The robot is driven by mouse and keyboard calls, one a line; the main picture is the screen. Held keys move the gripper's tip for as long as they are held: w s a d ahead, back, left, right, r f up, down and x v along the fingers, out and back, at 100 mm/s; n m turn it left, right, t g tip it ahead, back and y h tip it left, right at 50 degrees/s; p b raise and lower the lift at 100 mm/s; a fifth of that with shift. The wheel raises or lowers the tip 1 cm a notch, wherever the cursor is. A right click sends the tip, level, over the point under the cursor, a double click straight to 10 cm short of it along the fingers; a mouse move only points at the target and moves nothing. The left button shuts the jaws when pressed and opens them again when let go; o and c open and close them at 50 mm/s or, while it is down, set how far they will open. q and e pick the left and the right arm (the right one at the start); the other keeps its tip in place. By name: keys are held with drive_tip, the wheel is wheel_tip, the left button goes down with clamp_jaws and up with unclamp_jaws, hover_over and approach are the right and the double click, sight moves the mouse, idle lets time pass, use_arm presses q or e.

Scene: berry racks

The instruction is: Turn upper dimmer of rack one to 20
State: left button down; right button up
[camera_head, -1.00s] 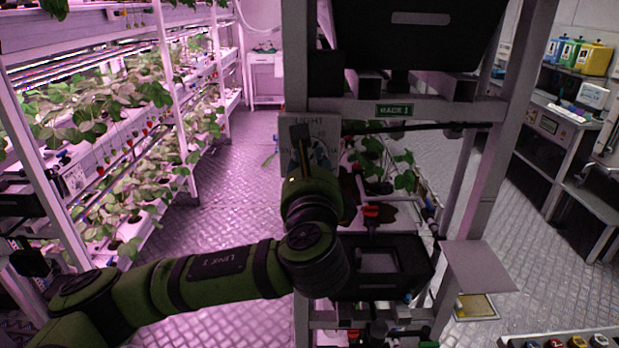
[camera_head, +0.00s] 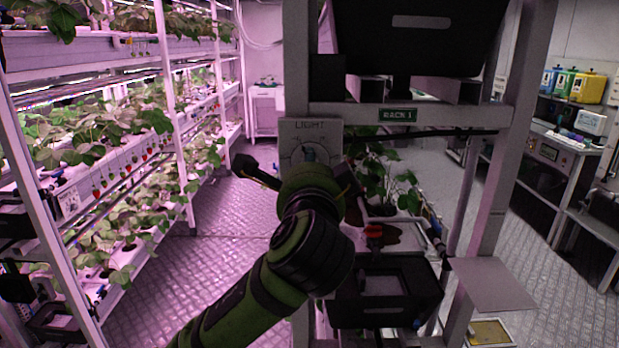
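The upper dimmer of rack one is a pale square panel marked LIGHT (camera_head: 311,130) on the left post, below the level of the green RACK 1 sign (camera_head: 397,115). A round dial with marks shows on it, and a small teal knob (camera_head: 309,155) sits at its middle. The dial's lower part is hidden behind my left gripper (camera_head: 299,172), so the setting cannot be read. That gripper is open, one dark finger to the left of the panel and the other to its right. Whether it touches the knob cannot be told. My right gripper is not in view.
A strawberry plant (camera_head: 380,178) and a black bin (camera_head: 384,297) stand right of the post, inside the rack. Shelves of strawberry plants (camera_head: 105,140) line the left. The metal floor (camera_head: 225,235) between is clear.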

use_arm(q)
drive_tip(key=shift+n+b, duration=1.35)
drive_tip(key=shift+n, duration=3.65)
drive_tip(key=shift+r, duration=0.2)
drive_tip(key=c, duration=1)
unclamp_jaws()
drive_tip(key=shift+f, duration=0.1)
drive_tip(key=shift+a+r, duration=0.1)
drive_tip(key=shift+r, duration=4.85)
